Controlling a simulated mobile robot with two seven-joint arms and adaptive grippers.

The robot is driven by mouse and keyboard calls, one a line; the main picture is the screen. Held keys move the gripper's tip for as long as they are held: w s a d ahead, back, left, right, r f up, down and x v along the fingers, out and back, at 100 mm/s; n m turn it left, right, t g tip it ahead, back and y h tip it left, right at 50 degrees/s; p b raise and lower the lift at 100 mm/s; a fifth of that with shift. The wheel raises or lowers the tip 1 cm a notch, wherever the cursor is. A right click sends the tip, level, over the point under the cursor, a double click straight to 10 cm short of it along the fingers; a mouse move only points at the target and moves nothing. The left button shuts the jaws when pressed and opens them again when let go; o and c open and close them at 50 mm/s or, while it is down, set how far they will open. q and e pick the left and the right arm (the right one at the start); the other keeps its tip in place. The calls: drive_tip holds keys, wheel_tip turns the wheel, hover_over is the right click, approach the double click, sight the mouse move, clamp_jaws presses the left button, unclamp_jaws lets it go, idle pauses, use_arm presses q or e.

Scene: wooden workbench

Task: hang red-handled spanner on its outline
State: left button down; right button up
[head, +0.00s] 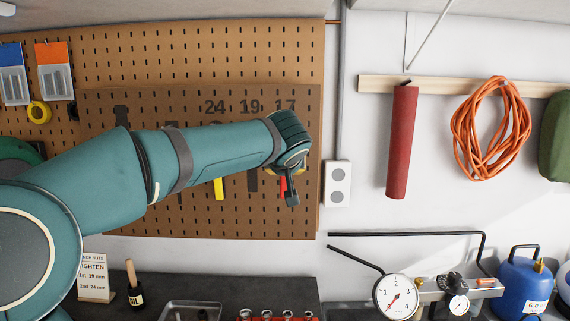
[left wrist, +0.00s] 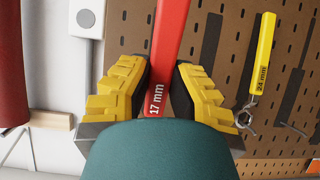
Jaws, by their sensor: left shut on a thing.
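The red-handled spanner (left wrist: 171,35), marked 17 mm, is between the yellow-padded fingers of my left gripper (left wrist: 158,98) in the left wrist view. In the head view my left gripper (head: 290,188) is in front of the pegboard's right part, below the number 17. A bit of the red handle (head: 283,186) shows beside its fingers; most of the spanner is hidden. Dark outline shapes (left wrist: 211,38) are on the board beside the handle. My gripper hides the area under the 17, so I cannot tell whether the spanner touches the board. My right gripper is not in view.
A yellow 24 mm spanner (head: 219,188) hangs on the pegboard (head: 200,60), left of my gripper. A white socket box (head: 337,183) is on the wall just right of the board. A gauge (head: 396,296) and a blue gas bottle (head: 524,285) stand low at the right.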

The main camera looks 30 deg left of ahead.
use_arm(q)
drive_tip(key=shift+w+a+p, duration=0.4)
drive_tip(key=shift+w+p, duration=0.1)
drive_tip(key=shift+w, duration=0.1)
drive_tip(key=shift+w+a+f+b, duration=0.2)
drive_tip(key=shift+w+a+b, duration=0.15)
drive_tip(key=shift+w+b, duration=0.25)
drive_tip(key=c, duration=1)
unclamp_jaws()
drive_tip(key=shift+o, duration=0.2)
drive_tip(key=shift+s, duration=0.1)
